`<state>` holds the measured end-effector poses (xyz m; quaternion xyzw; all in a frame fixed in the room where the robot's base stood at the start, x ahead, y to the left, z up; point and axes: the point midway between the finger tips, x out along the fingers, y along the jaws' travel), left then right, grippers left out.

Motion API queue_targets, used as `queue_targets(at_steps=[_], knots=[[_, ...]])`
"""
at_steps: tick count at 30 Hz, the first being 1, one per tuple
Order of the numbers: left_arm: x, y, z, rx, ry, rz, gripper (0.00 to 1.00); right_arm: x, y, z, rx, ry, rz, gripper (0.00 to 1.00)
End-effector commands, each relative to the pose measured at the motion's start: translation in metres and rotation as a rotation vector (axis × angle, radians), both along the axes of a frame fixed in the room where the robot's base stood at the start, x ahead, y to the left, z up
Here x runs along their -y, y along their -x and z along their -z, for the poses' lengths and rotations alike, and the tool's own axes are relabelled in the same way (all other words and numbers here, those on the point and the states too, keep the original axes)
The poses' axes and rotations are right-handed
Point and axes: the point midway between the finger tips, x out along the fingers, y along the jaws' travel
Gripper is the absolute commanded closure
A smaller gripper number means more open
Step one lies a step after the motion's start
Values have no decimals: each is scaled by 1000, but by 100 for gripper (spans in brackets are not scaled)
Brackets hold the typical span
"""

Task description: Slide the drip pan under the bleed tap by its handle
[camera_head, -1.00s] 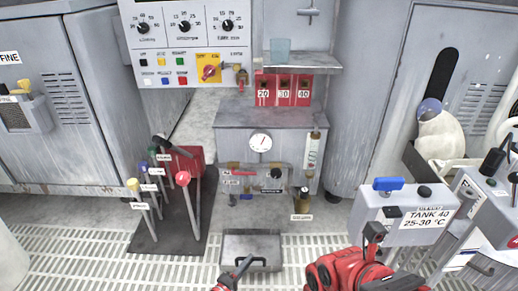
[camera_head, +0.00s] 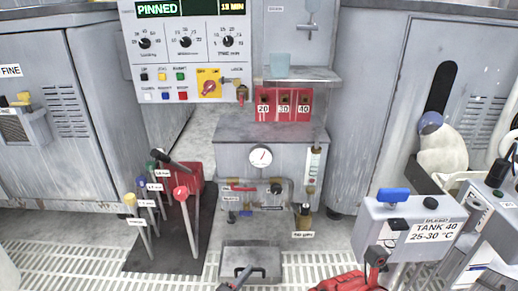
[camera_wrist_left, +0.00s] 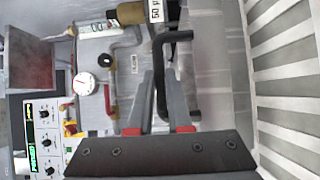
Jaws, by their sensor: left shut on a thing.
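The drip pan (camera_head: 230,257) is a shallow grey metal pan on the floor in front of the pipework. Its black bar handle (camera_head: 257,270) is on the near side. My left gripper (camera_head: 236,280) comes in from the bottom edge, at the handle's left part. In the left wrist view my left gripper (camera_wrist_left: 166,110) is shut on the bent black handle (camera_wrist_left: 176,37). Which fitting is the bleed tap, I cannot tell for certain.
A brass-coloured cylinder (camera_head: 304,198) hangs to the right above the pan; it also shows in the left wrist view (camera_wrist_left: 130,13). Levers (camera_head: 182,195) stand on the left. A Tank 40 box (camera_head: 380,228) stands on the right. Slatted floor (camera_head: 300,270) is clear beside the pan.

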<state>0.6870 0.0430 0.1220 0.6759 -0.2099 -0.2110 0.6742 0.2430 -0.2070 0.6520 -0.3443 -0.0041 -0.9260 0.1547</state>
Motion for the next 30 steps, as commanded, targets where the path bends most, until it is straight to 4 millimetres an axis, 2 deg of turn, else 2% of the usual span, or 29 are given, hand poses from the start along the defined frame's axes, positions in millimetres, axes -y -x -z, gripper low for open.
queue_targets(at_steps=[12,23,24,29,30], knots=[[1,-23,1,3,3,2,100,0,0,24,0,0,0,50],[0,-26,0,1,3,1,100,0,0,25,0,0,0,50],[0,-26,0,1,3,1,78,0,0,25,0,0,0,50],[0,-26,0,1,3,1,49,0,0,25,-1,0,0,50],[0,-26,0,1,3,1,48,0,0,25,-1,0,0,50]])
